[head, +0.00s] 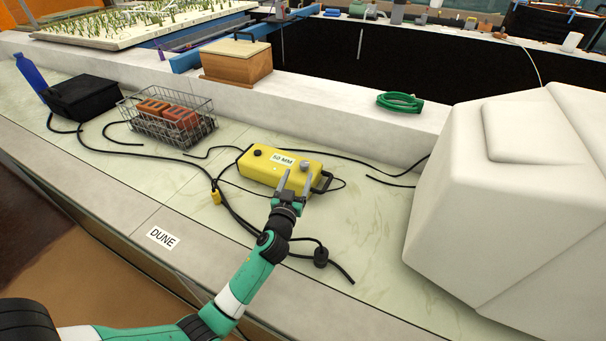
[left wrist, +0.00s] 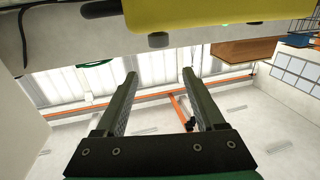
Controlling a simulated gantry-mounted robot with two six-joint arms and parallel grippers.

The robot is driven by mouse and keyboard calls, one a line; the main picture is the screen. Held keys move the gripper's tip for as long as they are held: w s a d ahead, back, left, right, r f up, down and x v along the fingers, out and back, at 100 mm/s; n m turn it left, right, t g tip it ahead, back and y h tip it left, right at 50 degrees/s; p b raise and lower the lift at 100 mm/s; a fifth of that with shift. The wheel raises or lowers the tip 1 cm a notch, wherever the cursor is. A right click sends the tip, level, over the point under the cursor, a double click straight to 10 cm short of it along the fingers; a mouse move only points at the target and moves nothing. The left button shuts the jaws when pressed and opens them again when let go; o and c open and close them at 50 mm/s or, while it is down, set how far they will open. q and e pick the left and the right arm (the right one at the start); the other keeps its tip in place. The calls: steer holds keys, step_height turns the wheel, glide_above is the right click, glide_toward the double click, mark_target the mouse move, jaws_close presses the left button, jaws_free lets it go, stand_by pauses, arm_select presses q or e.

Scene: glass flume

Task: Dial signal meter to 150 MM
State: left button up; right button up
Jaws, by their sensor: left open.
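The signal meter is a yellow box (head: 262,168) on the pale bench top, with a white label reading "50 MM" (head: 283,159). A black knob sits at its left end and a grey knob (head: 305,165) near its right end. A dark handle or bracket (head: 322,181) is at its right end. My left gripper (head: 294,181) is open and empty at the meter's near right side, its fingers close to the grey knob; I cannot tell if they touch. In the left wrist view the yellow meter (left wrist: 200,12) crosses the top, beyond the open fingers (left wrist: 158,82). My right gripper is not in view.
Black cables (head: 236,215) run around the meter. A wire basket (head: 168,122) with orange bricks and a black box (head: 86,97) stand to the left. A large white block (head: 505,190) stands at right. A green coil (head: 399,102) lies on the ledge behind.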

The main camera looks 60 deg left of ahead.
mark_target(303, 167)
arm_select(q)
step_height(303, 167, down, 4)
steer(key=shift+r+b, duration=0.2)
steer(key=shift+b, duration=0.45)
steer(key=x, duration=0.4)
steer(key=r+b+x, duration=0.1)
steer(key=x, duration=0.2)
steer(key=shift+r, duration=0.1)
steer(key=shift+w+a, duration=0.1)
steer(key=shift+a, duration=0.1)
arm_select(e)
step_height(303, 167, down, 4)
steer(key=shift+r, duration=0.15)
arm_select(q)
jaws_close()
